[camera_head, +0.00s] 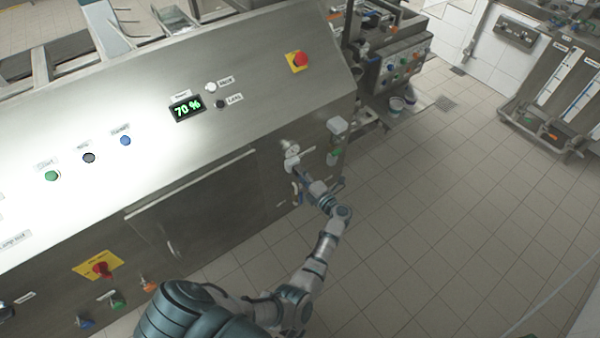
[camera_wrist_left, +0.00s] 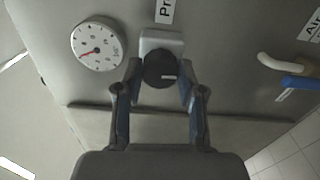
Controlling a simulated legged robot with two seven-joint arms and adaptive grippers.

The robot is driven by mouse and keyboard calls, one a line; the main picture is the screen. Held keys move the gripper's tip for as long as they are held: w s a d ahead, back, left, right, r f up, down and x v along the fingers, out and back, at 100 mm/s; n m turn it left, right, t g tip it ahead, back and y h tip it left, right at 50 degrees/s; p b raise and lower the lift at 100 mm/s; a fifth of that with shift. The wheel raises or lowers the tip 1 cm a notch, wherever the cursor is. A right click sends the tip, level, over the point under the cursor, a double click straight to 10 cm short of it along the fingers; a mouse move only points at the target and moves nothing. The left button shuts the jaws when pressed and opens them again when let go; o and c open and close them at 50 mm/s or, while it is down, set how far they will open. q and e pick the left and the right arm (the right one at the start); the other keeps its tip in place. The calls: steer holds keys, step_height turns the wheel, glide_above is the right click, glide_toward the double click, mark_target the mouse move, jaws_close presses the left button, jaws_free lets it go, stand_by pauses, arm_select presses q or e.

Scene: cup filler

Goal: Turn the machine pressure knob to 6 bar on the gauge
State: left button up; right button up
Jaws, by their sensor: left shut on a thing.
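The dark round pressure knob (camera_wrist_left: 159,69) with a pale mark sits on a light grey block on the machine's end panel in the left wrist view. My left gripper (camera_wrist_left: 160,76) is shut on the knob, one finger on each side of it. The white round pressure gauge (camera_wrist_left: 97,44) is just left of the knob, its red needle pointing to the lower left; its numbers are too small to read surely. In the head view the gauge (camera_head: 291,152) shows above my left gripper (camera_head: 301,176), and the knob cannot be made out. My right gripper is not in view.
A blue-handled valve (camera_wrist_left: 298,82) and a pale bent pipe (camera_wrist_left: 283,62) are right of the knob. The machine's front (camera_head: 195,205) carries a 70 % display (camera_head: 188,107), buttons and a red emergency stop (camera_head: 301,59). The tiled floor (camera_head: 430,230) at right is open.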

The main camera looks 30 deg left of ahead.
arm_select(q)
steer(key=shift+w+d+f+m+p, duration=0.1)
steer(key=shift+m+p, duration=0.6)
steer(key=shift+m, duration=0.75)
steer(key=shift+d+f+m+p, duration=0.1)
steer(key=shift+m+p, duration=0.6)
steer(key=shift+m, duration=0.75)
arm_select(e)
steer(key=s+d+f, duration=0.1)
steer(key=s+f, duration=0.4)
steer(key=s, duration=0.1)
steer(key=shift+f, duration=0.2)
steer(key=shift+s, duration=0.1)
arm_select(q)
steer(key=o, duration=1.1)
steer(key=shift+w, duration=0.15)
steer(key=shift+o, duration=0.2)
